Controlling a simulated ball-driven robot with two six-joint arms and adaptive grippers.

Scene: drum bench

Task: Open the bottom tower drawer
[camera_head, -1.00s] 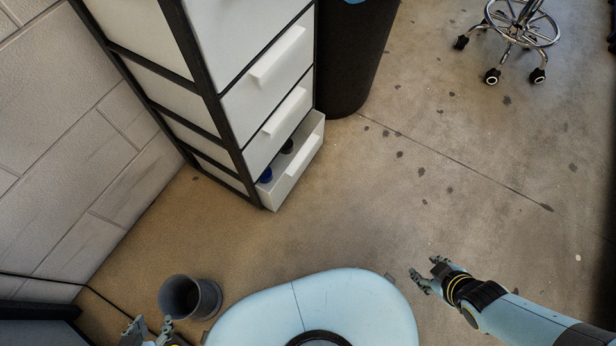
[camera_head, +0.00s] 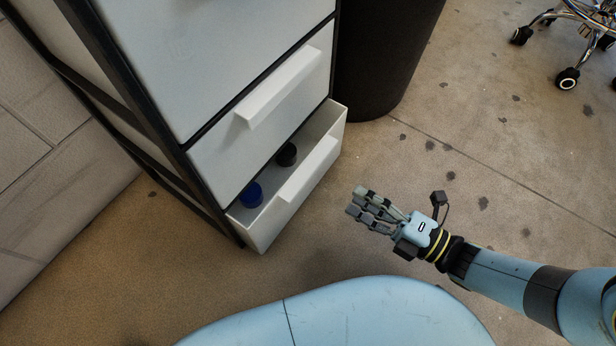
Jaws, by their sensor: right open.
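The drawer tower (camera_head: 263,150) has white fronts in a black frame and stands at the upper left. Its bottom drawer (camera_head: 300,187) is pulled partly out, with its white front and handle toward the right. Inside it are a blue round object (camera_head: 251,194) and a dark round object (camera_head: 287,154). The drawer above it is shut. My right gripper (camera_head: 358,204) is open and empty, to the right of the bottom drawer's front and apart from it. My left gripper is out of view.
A black bin (camera_head: 385,60) stands just behind and right of the tower. A wheeled chrome stool (camera_head: 570,40) is at the upper right. A block wall (camera_head: 40,170) is on the left.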

